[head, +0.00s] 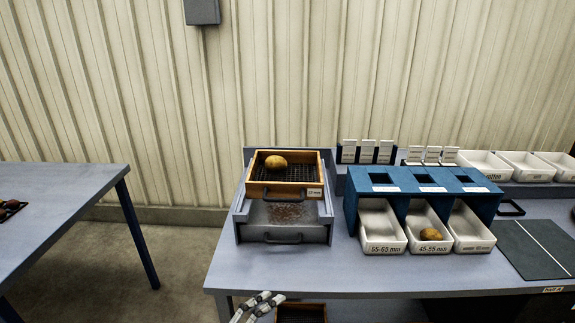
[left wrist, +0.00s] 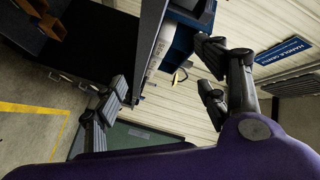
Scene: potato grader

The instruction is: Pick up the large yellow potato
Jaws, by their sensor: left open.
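A yellow-brown potato (head: 275,162) lies in the wooden-framed sieve (head: 285,190) on top of the grader, towards its back left. Another yellow-brown potato (head: 430,234) lies in the white bin labelled 45-55 mm (head: 428,246). My left gripper (head: 270,298) shows at the bottom edge of the head view, in front of the table and well below the sieve. In the left wrist view its fingers (left wrist: 160,82) are spread wide, with no potato between them. My right gripper is in neither view.
A blue rack (head: 424,179) holds white bins right of the grader (head: 283,233). White trays (head: 485,163) and small cards stand behind. A dark mat (head: 530,249) lies at right. Another table (head: 60,190) stands at left. The table's front strip is clear.

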